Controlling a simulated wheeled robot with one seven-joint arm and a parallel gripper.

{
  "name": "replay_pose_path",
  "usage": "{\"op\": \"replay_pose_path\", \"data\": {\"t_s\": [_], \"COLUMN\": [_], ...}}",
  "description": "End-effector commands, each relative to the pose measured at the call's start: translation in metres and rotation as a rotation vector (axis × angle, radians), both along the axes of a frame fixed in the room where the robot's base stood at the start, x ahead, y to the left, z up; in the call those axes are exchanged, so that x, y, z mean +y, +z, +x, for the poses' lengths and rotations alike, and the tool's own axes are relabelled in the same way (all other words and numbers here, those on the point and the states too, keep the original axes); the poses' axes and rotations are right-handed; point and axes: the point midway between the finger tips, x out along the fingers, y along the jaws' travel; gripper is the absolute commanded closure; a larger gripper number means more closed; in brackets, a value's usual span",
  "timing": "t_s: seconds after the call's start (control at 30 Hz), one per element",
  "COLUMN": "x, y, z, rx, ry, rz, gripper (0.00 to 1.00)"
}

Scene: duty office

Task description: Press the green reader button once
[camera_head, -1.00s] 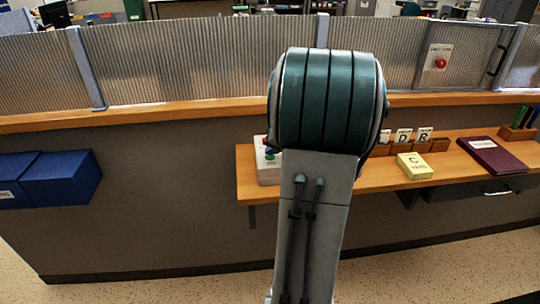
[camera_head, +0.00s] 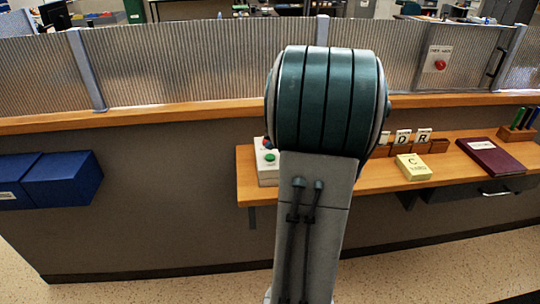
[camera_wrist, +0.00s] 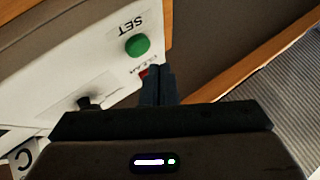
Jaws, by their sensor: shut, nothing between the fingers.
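The green button (camera_wrist: 137,45) is a round cap on a white reader panel (camera_wrist: 60,75), beside the upside-down label SET, in the wrist view. It also shows in the head view (camera_head: 270,157), just left of my arm. A red button (camera_wrist: 144,72), by the label CLEAR, is partly covered by my fingers. My gripper (camera_wrist: 155,70) is shut and empty. In the wrist view its fingertips appear below and right of the green button, beside the red one. I see a gap between fingertips and green button; their height above the panel is unclear.
A black knob (camera_wrist: 85,102) sits on the same panel. The wooden shelf (camera_head: 350,188) also holds letter cards, a yellow block (camera_head: 414,167) and a maroon book (camera_head: 490,157). A ribbed screen (camera_head: 180,62) rises behind. A red wall button (camera_head: 440,64) is at the right.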

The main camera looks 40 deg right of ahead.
Motion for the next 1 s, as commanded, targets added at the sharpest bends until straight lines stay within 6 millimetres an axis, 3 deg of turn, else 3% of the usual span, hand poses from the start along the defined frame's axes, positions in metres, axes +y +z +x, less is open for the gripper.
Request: {"op": "replay_pose_path", "data": {"t_s": [0.4, 1.0], "x": [0.000, 0.000], "y": [0.042, 0.041], "z": [0.000, 0.000], "rx": [0.000, 0.000], "ry": [0.002, 0.001], "rz": [-0.002, -0.001], "gripper": [1.00, 1.00]}}
